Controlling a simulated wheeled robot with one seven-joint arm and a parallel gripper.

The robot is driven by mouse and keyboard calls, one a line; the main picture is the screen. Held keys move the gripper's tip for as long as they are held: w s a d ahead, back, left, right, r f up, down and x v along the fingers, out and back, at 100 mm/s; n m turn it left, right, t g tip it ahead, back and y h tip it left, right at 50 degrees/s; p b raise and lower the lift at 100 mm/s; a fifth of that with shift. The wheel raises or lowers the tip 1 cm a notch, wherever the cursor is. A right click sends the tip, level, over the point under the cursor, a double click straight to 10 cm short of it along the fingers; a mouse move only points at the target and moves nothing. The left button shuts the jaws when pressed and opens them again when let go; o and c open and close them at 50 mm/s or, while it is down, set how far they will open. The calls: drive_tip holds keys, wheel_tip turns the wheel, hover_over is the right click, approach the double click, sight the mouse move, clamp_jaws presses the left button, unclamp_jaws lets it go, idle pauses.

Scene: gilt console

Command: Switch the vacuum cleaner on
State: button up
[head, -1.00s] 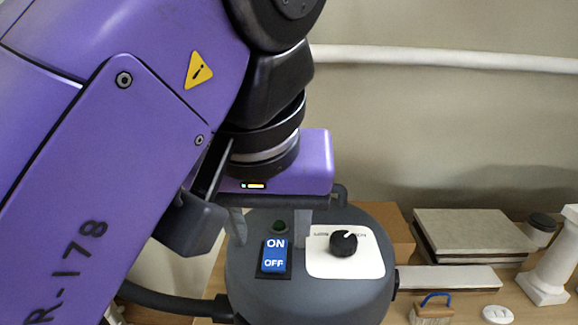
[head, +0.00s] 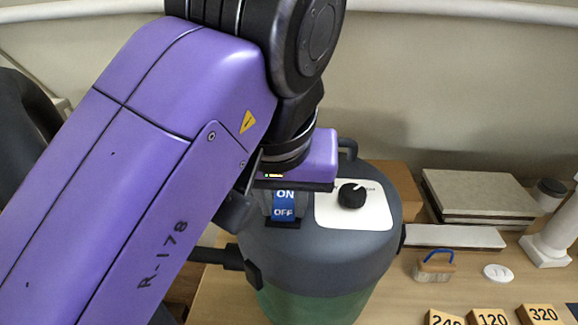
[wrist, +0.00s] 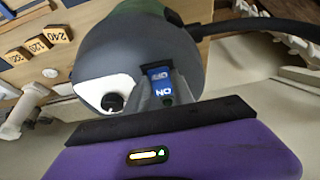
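The vacuum cleaner (head: 325,255) has a dark grey top over a green body and stands on the wooden table. Its blue rocker switch (head: 284,208), marked ON and OFF, sits on the top; ON is the far half. The switch also shows in the wrist view (wrist: 160,77). A dark green lamp (wrist: 168,101) lies just beyond the ON end. My gripper (head: 283,200) points down over the switch. Its two grey fingers (wrist: 164,90) stand either side of the ON half with a narrow gap between them. Whether they touch the switch is unclear.
A black knob (head: 351,194) on a white plate (head: 372,213) is right of the switch. A hose (head: 215,255) leaves the cleaner's left side.

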clamp_jaws()
drive_tip(key=shift+w+r+p, duration=0.1)
drive_tip(key=shift+r+p, duration=0.2)
drive_tip(key=shift+p, duration=0.35)
drive_tip(key=g+p, duration=0.1)
drive_tip(key=p, duration=0.1)
drive_tip(key=shift+w+r+p, duration=0.15)
drive_tip(key=shift+r+p, duration=0.05)
drive_tip(key=shift+p, duration=0.1)
drive_tip(key=g+p, duration=0.1)
drive_tip(key=p, duration=0.2)
drive_tip(key=g+p, duration=0.1)
drive_tip(key=p, duration=0.2)
drive_tip(key=shift+w+r+g+p, duration=0.1)
drive_tip(key=shift+w+g+p, duration=0.2)
drive_tip(key=shift+g+p, duration=0.4)
drive_tip(key=shift+p, duration=0.3)
drive_tip(key=shift+f, duration=0.3)
drive_tip(key=o, duration=0.9)
unclamp_jaws()
drive_tip(key=shift+c, duration=0.2)
